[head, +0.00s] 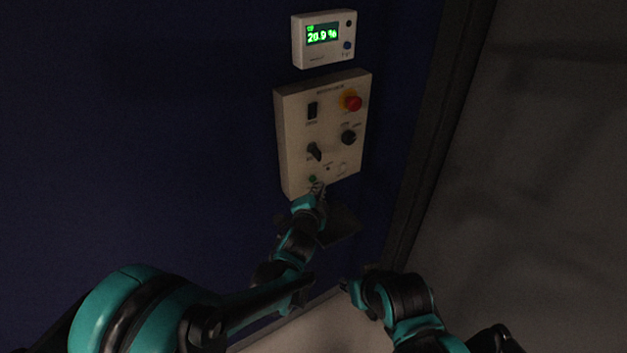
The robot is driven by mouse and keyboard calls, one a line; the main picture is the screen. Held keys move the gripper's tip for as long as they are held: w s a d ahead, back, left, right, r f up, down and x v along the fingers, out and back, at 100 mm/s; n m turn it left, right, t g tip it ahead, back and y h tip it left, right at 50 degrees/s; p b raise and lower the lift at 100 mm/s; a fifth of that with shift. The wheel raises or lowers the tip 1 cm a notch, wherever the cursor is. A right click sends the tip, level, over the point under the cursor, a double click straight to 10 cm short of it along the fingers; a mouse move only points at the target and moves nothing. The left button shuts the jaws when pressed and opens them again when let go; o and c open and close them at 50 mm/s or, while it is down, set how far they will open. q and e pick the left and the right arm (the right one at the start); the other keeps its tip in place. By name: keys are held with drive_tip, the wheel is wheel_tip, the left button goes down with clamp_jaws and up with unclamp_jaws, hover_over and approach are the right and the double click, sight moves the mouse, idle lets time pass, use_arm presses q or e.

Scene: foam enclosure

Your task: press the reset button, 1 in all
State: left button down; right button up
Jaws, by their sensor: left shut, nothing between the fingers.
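A pale control panel (291,130) is fixed to the dark blue wall. Along its bottom edge are a small green button (312,179) and a pale round button (342,168). The labels are too small to read, so I cannot tell which is the reset button. My left gripper (317,188) is shut and empty at the panel's lower edge, just below the green button. I cannot tell whether its tip touches the panel. My right arm (400,305) is low, below and right of the panel; its fingers cannot be made out.
The panel also carries a red emergency stop (353,103) on yellow, a black rocker switch (312,110) and two black knobs (348,137) (315,151). A display box (324,55) above reads 20.9 %. A dark frame edge (430,140) and grey wall (540,150) stand right.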

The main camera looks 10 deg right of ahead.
idle(0.7)
use_arm(q)
drive_tip(key=shift+w+a, duration=0.15)
drive_tip(key=shift+w, duration=0.25)
drive_tip(key=shift+w+a, duration=0.15)
drive_tip(key=shift+w, duration=0.2)
idle(0.6)
drive_tip(key=shift+s, duration=0.1)
drive_tip(key=shift+s+d, duration=0.25)
drive_tip(key=shift+s, duration=0.4)
drive_tip(key=s, duration=0.1)
drive_tip(key=s+d, duration=0.1)
drive_tip(key=s, duration=0.2)
drive_tip(key=shift+s+d+b, duration=0.35)
drive_tip(key=shift+s+d, duration=0.05)
idle(0.6)
